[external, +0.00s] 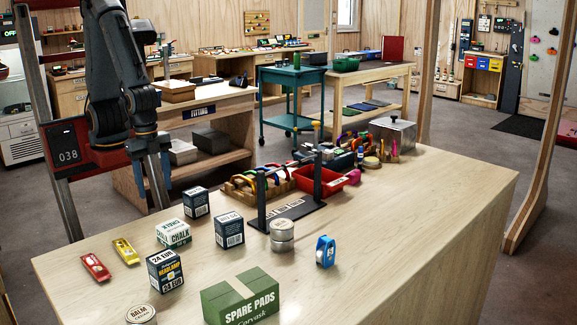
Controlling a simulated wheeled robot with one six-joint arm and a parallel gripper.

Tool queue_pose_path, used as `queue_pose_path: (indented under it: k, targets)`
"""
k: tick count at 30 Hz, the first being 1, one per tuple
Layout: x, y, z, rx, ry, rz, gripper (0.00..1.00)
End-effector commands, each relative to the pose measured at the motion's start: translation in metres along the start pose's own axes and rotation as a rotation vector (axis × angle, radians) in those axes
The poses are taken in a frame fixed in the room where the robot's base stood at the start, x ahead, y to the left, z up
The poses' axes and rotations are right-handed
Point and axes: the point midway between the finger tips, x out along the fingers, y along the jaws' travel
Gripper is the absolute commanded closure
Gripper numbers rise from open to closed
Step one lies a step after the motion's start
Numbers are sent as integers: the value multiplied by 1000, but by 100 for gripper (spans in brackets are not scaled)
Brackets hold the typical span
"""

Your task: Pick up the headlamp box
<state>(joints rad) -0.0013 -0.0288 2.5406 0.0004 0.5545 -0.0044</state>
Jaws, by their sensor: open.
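The headlamp box (165,271) stands upright on the near left part of the pale wooden table (420,235). It is dark, with yellow and white lettering that reads HEADLAMP and 24 EUR. My gripper (154,186) hangs at the left, above and behind the box in the picture. It is open, with nothing visible between its fingers, and apart from the box.
Near the box are a chalk box (174,234), two dark boxes (229,231) (195,203), a balm tin (140,315), green spare pads (240,303), and red (95,267) and yellow (125,251) packets. A dark stand (288,210) is farther back. The table's right front is clear.

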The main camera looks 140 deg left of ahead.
Motion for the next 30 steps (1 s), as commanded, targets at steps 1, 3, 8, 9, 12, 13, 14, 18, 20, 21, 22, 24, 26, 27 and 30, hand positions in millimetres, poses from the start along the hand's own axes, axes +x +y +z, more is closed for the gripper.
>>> queue_pose_path:
  k: [1, 3, 8, 9, 12, 13, 14, 18, 20, 21, 22, 24, 26, 27, 30]
  targets:
    - [-11, 0, -2, 0, 7, 0, 40]
    - [-24, 0, -4, 0, 7, 0, 40]
    - [-50, 0, -5, 0, 5, 0, 40]
    - [-57, 0, -6, 0, 7, 0, 40]
    - [-71, 0, -6, 0, 5, 0, 40]
    - [-76, 0, -7, 0, 5, 0, 40]
    - [-80, 0, -7, 0, 5, 0, 40]
    - [-81, 0, -8, 61, -36, -24, 40]
    - [-79, -1, -8, 100, -59, -40, 40]
    - [-78, -1, -9, 126, -74, -50, 40]
    - [-77, -2, -9, 148, -87, -59, 40]
    - [-75, -3, -11, 199, -117, -81, 40]
    - [-73, -4, -12, 249, -147, -102, 40]
    - [-72, -5, -14, 284, -169, -118, 40]
    - [-69, -7, -18, 383, -229, -163, 40]
